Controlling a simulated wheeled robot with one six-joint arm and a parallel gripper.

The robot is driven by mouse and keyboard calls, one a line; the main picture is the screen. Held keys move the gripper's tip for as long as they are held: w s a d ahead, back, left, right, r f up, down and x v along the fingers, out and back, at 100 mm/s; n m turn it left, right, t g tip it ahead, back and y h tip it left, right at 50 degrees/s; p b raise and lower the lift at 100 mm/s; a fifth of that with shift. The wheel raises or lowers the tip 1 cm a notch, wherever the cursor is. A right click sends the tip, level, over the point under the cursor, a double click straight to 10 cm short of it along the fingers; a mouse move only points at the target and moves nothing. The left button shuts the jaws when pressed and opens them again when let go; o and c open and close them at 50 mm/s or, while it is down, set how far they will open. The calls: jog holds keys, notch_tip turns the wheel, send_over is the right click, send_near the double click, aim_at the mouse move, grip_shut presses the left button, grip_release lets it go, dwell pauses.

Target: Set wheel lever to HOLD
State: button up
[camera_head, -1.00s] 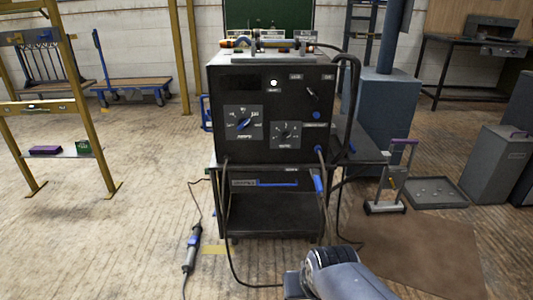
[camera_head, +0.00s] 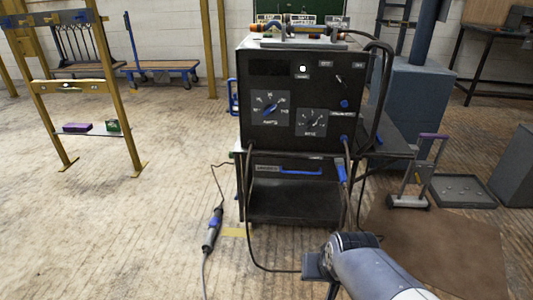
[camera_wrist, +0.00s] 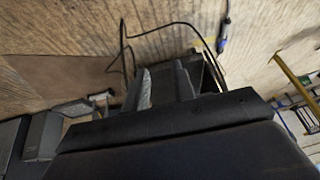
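A lever marked HOLD cannot be made out, and the labels are too small to read. A black machine (camera_head: 288,140) on a cart stands ahead in the head view. Its front has two dials with blue or pale pointers, the left dial (camera_head: 269,107) and the right dial (camera_head: 312,121), and a small toggle (camera_head: 339,80) at the upper right. A small wheeled trolley (camera_head: 407,200) with a purple handle stands to its right. My gripper (camera_wrist: 165,85) shows two fingers apart with nothing visible between them. It is low in front of the cart, touching nothing that I can see.
Cables hang from the machine to the floor, and a blue-grey torch (camera_head: 213,230) lies left of the cart. A yellow rack (camera_head: 100,90) stands at the left. A brown mat (camera_head: 430,245) and a grey tray (camera_head: 462,190) lie right. The left floor is mostly clear.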

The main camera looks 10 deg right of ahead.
jog(key=w, duration=0.2)
jog(key=w+f+m, duration=0.1)
jog(key=w, duration=0.2)
jog(key=w+d+f+m+t, duration=0.1)
jog(key=w, duration=0.1)
jog(key=shift+w, duration=0.4)
jog(key=c, duration=0.5)
jog(key=shift+m+t+h, duration=0.3)
jog(key=shift+m+t, duration=0.3)
jog(key=shift+m, duration=0.3)
jog(key=w, duration=0.1)
jog(key=w+d+f, duration=0.1)
jog(key=w, duration=0.1)
jog(key=w+d+f, duration=0.1)
jog(key=w, duration=0.1)
jog(key=shift+f+p, duration=0.2)
jog(key=shift+p, duration=0.2)
jog(key=w+d+f+m+h, duration=0.45)
jog(key=w+d+f, duration=0.3)
jog(key=f, duration=0.25)
jog(key=s+d+f+m+h+p, duration=0.1)
jog(key=s+d+f+m+h, duration=0.25)
jog(key=d+f, duration=0.5)
jog(key=s+d+f+m+g+h+p, duration=0.1)
jog(key=s+d+f+h, duration=0.3)
jog(key=s, duration=0.7)
notch_tip(320, 180, down, 5)
jog(key=shift+s+d+r+m+g+h, duration=0.15)
jog(key=shift+m+g+h, duration=0.25)
jog(key=shift+g+h, duration=0.55)
